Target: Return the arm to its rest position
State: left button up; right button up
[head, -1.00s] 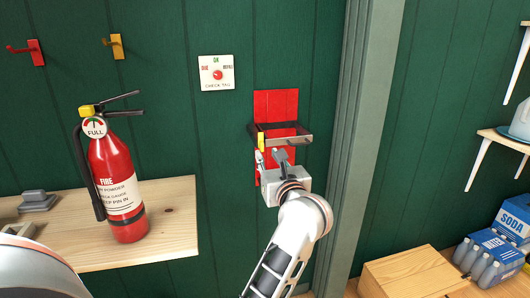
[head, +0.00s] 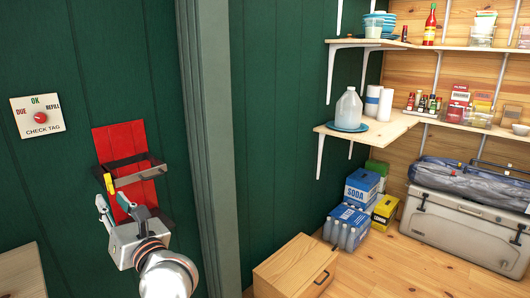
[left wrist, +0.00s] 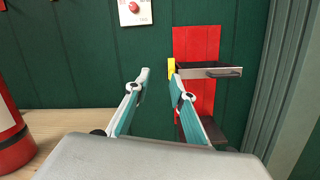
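My left gripper (head: 110,199) is in front of the red wall bracket (head: 124,150) at the left of the head view, its arm coming up from below. In the left wrist view the two teal-and-grey fingers of this gripper (left wrist: 158,70) stand apart with nothing between them. The bracket also shows there, beyond the right finger (left wrist: 197,45), with a dark metal band and a yellow clip (left wrist: 171,69). The bracket holds nothing. My right gripper is not in view.
A red fire extinguisher (left wrist: 10,140) stands on a wooden shelf (left wrist: 60,128) at the left of the wrist view. A door frame (head: 208,130) is right of the bracket. A wooden box (head: 296,266), drink packs (head: 347,228) and a cooler (head: 455,228) stand on the floor.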

pick_arm(q)
jog(key=s+d+f+m+t+h+p, duration=0.1)
jog(key=s+d+f+m+t+h, duration=0.15)
jog(key=d+f+m+h, duration=0.6)
jog(key=s+d+f+m+t+h+p, duration=0.1)
jog(key=s+d+m+t+h+p, duration=0.15)
jog(key=m, duration=1.15)
jog(key=s+d+f+m+t+h, duration=0.2)
jog(key=d+f+m+t+h, duration=0.3)
jog(key=m, duration=0.7)
jog(key=s+f+m+g+h+p, duration=0.1)
jog(key=s+f+m+g, duration=0.5)
jog(key=s+f, duration=0.4)
jog(key=s+d+f+m+g+h+p, duration=0.1)
jog(key=s+f+m+g, duration=0.5)
jog(key=s+f, duration=0.4)
notch_tip(320, 180, down, 6)
jog(key=shift+s+d+f+m, duration=0.2)
jog(key=shift+m, duration=0.35)
pick_arm(e)
jog(key=r, duration=0.1)
jog(key=a+r, duration=0.1)
jog(key=s+r, duration=0.1)
jog(key=r, duration=0.1)
jog(key=shift+a, duration=0.2)
jog(key=shift+w+r, duration=0.2)
jog(key=shift+r, duration=0.1)
pick_arm(q)
jog(key=shift+c, duration=0.2)
